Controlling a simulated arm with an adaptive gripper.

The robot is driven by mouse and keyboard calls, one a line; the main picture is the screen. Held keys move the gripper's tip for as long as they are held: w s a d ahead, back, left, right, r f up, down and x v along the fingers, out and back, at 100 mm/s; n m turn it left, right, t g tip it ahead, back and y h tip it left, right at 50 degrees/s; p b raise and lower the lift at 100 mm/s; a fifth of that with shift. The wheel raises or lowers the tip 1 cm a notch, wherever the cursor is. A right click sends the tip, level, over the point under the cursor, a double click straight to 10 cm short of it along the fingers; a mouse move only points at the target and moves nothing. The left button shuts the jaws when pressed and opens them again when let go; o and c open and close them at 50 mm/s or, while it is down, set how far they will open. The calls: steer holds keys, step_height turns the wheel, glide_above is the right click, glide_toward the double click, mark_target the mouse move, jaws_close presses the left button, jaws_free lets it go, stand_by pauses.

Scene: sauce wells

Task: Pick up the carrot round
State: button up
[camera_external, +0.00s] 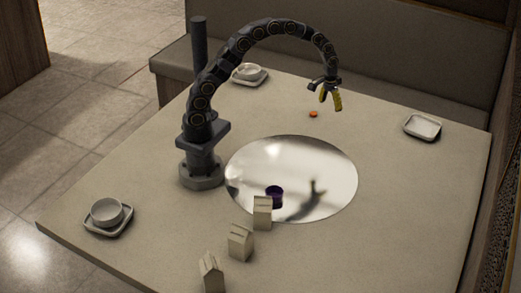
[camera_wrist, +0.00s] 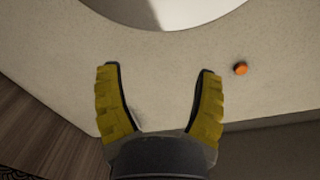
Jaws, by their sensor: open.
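The carrot round (camera_external: 313,114) is a small orange disc lying on the bare tabletop, beyond the far edge of the round mirror-like plate. My gripper (camera_external: 330,93) has yellow fingers and hangs above the table near the carrot round, apart from it. In the wrist view the two yellow fingers (camera_wrist: 157,70) are spread open with nothing between them. The carrot round (camera_wrist: 240,68) shows there just to the right of the right finger, outside the gap.
The shiny round plate (camera_external: 330,165) carries a dark purple cup (camera_external: 274,196). Small house-shaped blocks (camera_external: 240,242) stand at the front. Square saucers sit at the left (camera_external: 122,228), back (camera_external: 262,80) and right (camera_external: 422,126). The table (camera_external: 400,210) is clear around the carrot round.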

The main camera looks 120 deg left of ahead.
steer(key=s+a+f+n, duration=0.3)
steer(key=s+a+f, duration=0.3)
steer(key=a, duration=0.4)
steer(key=n+g+y, duration=0.1)
steer(key=n+y, duration=0.1)
steer(key=n, duration=0.1)
glide_above(313, 113)
steer(key=d, duration=0.1)
step_height(313, 113, down, 6)
steer(key=shift+r, duration=0.2)
steer(key=f, duration=0.5)
steer(key=a+f, duration=0.1)
steer(key=f, duration=0.1)
steer(key=shift+w+f, duration=0.1)
steer(key=shift+f, duration=0.15)
steer(key=c, duration=0.8)
steer(key=shift+c, duration=0.2)
